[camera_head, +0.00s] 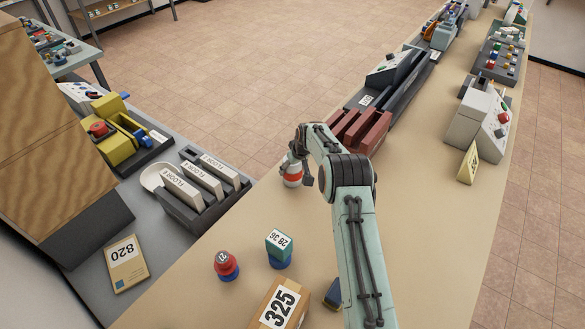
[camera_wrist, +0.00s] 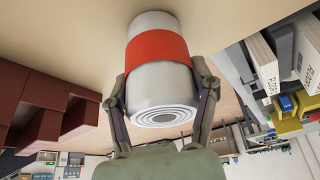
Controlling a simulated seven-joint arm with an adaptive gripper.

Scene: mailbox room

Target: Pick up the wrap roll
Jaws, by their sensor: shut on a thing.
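The wrap roll (camera_head: 292,180) is a white cylinder with a red-orange band, near the left edge of the tan table, partly hidden by my arm in the head view. In the wrist view the wrap roll (camera_wrist: 157,75) fills the middle, with its ringed end toward the camera. My gripper (camera_head: 293,165) is around it from above, and in the wrist view the two fingers (camera_wrist: 160,100) press on its opposite sides. Whether its far end touches the table is unclear.
Red-brown blocks (camera_head: 360,130) stand just right of the roll. A dark rack with floor-labelled white files (camera_head: 200,180) is at left. A red-and-blue stamp (camera_head: 226,265), a green-and-blue stamp (camera_head: 279,248) and a box marked 325 (camera_head: 280,306) are nearer.

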